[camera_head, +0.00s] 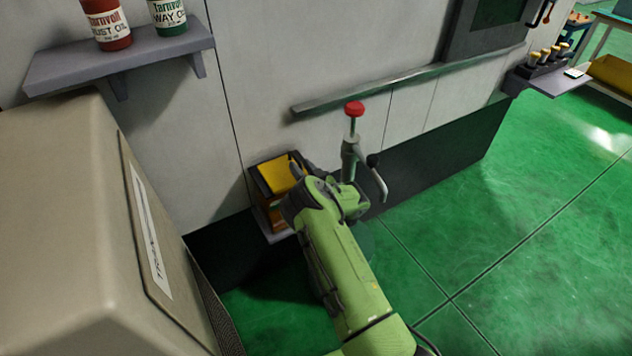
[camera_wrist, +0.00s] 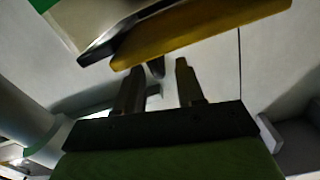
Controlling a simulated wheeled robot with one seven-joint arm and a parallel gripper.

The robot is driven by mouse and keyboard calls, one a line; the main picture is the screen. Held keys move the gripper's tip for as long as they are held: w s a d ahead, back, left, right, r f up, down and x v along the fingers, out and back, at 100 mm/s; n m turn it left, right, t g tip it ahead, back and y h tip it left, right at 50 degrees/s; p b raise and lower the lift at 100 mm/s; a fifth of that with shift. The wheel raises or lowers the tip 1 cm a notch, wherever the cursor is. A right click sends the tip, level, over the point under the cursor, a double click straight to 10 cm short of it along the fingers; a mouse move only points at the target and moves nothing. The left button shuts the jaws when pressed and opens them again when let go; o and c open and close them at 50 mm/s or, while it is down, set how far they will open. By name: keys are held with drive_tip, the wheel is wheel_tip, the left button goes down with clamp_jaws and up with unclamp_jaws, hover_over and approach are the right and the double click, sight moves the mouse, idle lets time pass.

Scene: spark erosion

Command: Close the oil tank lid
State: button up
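The oil tank (camera_head: 268,212) is a small brown-orange box low against the pale machine wall. A yellow panel (camera_head: 276,174) with a dark border shows at its top and appears to be the lid or its inner face; its exact angle is hard to tell. My gripper (camera_head: 297,168) is at the right side of this panel, and my wrist hides part of the tank. In the wrist view the yellow panel (camera_wrist: 200,34) crosses just beyond my gripper (camera_wrist: 158,78). Its two dark fingers stand apart; contact with the panel is unclear. A small dark piece shows between them.
A grey post with a red knob (camera_head: 354,108) and a curved handle (camera_head: 378,178) stands right beside my wrist. A large beige cabinet (camera_head: 60,220) fills the left. A shelf (camera_head: 120,62) with two bottles is above. Green floor (camera_head: 480,260) is open at right.

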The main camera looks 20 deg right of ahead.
drive_tip(key=s+d+p, duration=0.2)
drive_tip(key=s+p, duration=0.5)
drive_tip(key=s, duration=0.3)
drive_tip(key=shift+s, duration=0.15)
drive_tip(key=shift+r, duration=0.1)
